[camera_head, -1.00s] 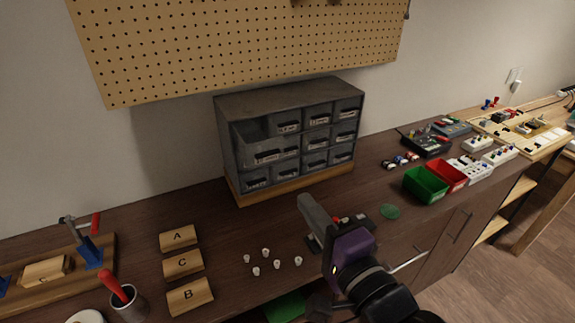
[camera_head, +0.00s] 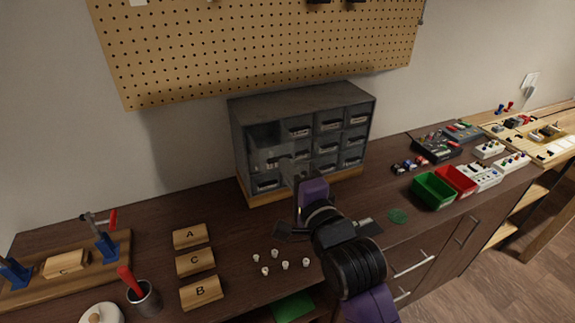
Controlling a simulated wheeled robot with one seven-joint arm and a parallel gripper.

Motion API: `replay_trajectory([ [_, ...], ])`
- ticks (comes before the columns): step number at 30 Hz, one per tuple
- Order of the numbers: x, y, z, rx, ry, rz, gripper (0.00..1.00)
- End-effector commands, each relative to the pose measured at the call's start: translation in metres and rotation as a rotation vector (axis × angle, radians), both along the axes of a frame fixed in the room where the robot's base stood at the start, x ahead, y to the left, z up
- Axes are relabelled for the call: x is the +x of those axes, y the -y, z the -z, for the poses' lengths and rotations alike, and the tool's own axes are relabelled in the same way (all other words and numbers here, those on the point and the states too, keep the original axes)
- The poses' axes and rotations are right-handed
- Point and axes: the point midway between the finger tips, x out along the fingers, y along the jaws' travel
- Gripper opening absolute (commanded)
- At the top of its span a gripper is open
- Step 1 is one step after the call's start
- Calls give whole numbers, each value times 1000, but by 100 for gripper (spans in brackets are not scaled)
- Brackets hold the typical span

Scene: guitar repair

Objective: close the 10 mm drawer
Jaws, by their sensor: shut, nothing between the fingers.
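The grey small-parts cabinet (camera_head: 300,104) stands on a wooden base on the dark worktop, against the wall. It has several drawers in rows, with labels too small to read. One drawer (camera_head: 264,155) in the left column, middle row, looks pulled out from the front; how far is hard to tell. I cannot read whether it is the 10 mm one. My gripper (camera_head: 288,172) is shut and empty, with its tip right at the front of this drawer. It covers part of the drawer and neighbouring fronts; I cannot tell whether it touches.
Small white knobs (camera_head: 285,265) and lettered wooden blocks (camera_head: 195,263) lie in front of the cabinet. A green bin (camera_head: 433,192) and a red bin (camera_head: 457,180) stand to the right. A red-handled tool in a cup (camera_head: 145,300) is at lower left. The pegboard (camera_head: 260,50) hangs above.

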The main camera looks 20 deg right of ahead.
Motion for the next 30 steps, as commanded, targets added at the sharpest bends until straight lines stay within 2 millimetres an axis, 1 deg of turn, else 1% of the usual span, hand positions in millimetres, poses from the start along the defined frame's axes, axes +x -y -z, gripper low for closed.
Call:
replay_trajectory([
  [3, 3, 0, 0, 0, 0, 0, 0],
  [11, 3, 0, 0, 0, 1, 0, 0],
  [14, 7, 0, 0, 1, 1, 1, 0],
  [17, 20, 0, 1, 1, 2, 2, 0],
  [24, 71, 0, 1, 2, 3, 1, 0],
  [27, 89, 0, 1, 0, 2, 1, 0],
  [30, 102, 1, 1, 1, 2, 2, 0],
])
